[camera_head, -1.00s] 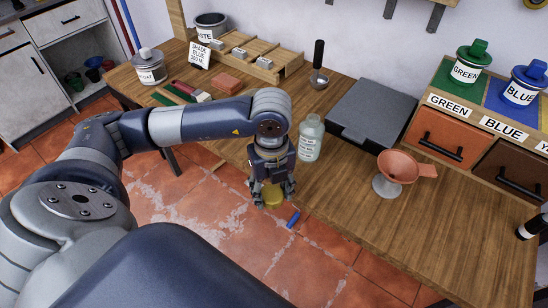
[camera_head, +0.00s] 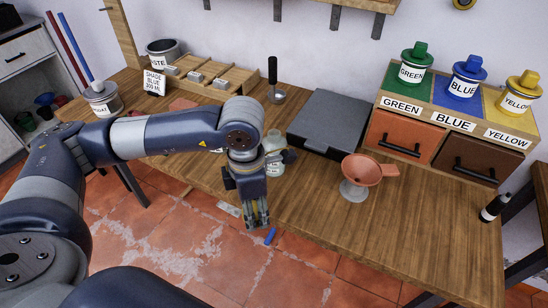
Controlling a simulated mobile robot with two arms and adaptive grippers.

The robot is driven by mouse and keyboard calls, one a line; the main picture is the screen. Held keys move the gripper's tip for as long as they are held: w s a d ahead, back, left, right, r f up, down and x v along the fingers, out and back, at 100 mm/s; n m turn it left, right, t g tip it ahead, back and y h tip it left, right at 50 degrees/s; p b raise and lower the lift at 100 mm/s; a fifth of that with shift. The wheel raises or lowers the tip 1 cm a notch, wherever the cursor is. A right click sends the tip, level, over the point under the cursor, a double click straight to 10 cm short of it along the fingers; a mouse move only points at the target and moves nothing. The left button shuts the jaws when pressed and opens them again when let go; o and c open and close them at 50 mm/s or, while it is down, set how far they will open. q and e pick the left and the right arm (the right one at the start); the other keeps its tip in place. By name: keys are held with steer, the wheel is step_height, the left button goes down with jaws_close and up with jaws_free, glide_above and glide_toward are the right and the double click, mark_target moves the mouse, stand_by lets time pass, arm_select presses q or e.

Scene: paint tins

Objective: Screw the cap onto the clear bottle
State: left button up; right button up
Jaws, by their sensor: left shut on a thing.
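The clear bottle (camera_head: 275,166) stands upright on the front part of the wooden table, with a white label. My left gripper (camera_head: 258,222) hangs fingers down in front of the bottle, past the table's front edge, over the floor. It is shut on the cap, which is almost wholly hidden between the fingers. Cap and bottle are apart. My right gripper is not in view.
An orange funnel (camera_head: 361,170) on a stand is right of the bottle. A dark grey flat case (camera_head: 328,122) lies behind. Green (camera_head: 410,72), blue (camera_head: 461,88) and yellow (camera_head: 515,104) tins stand on the drawer unit.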

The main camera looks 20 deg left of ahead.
arm_select(q)
steer(key=m, duration=0.5)
steer(key=shift+d+r, duration=0.25)
steer(key=shift+r, duration=0.15)
steer(key=m, duration=0.4)
steer(key=r+m, duration=0.1)
steer(key=m, duration=0.2)
steer(key=shift+s+d, duration=0.1)
steer(key=shift+d, duration=0.2)
steer(key=m, duration=0.3)
steer(key=r+m, duration=0.1)
steer(key=m, duration=0.2)
steer(key=shift+s+d+m, duration=0.15)
steer(key=shift+d+m, duration=0.05)
steer(key=shift+m, duration=0.2)
steer(key=m, duration=0.4)
steer(key=r+m, duration=0.1)
steer(key=m, duration=0.2)
steer(key=shift+s+d, duration=0.1)
steer(key=shift+s, duration=0.1)
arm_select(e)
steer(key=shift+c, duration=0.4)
